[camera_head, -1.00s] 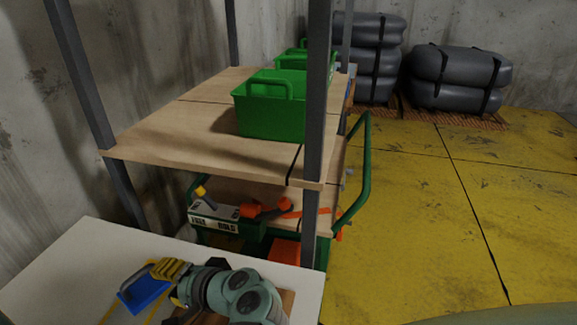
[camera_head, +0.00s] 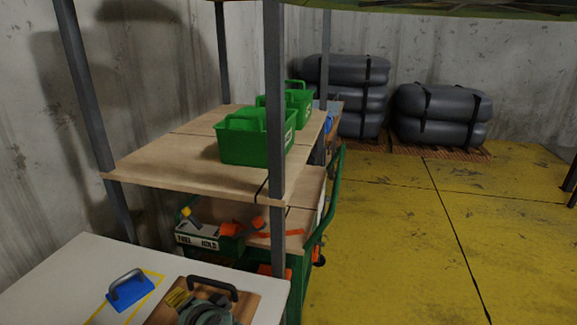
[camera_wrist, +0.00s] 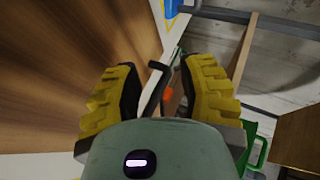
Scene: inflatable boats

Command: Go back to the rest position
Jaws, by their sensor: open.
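My gripper (camera_wrist: 160,85), with yellow and black fingers, is open and I see nothing held between them in the wrist view. In the head view my gripper (camera_head: 178,299) is low in the picture, over a wooden board with a dark handle (camera_head: 240,303). A blue block with a grey handle (camera_head: 128,292) stands on the white table (camera_head: 55,285), at a yellow outline, apart from my gripper and to its left. In the wrist view, a blue piece (camera_wrist: 171,8) shows at the top edge. The lower part of my arm is cut off.
A wooden shelf (camera_head: 160,165) on dark posts holds green bins (camera_head: 250,147). A green cart (camera_head: 325,210) with orange items stands below it. Grey rolled boats (camera_head: 440,115) lie on pallets at the back. The yellow floor (camera_head: 400,240) at right is open.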

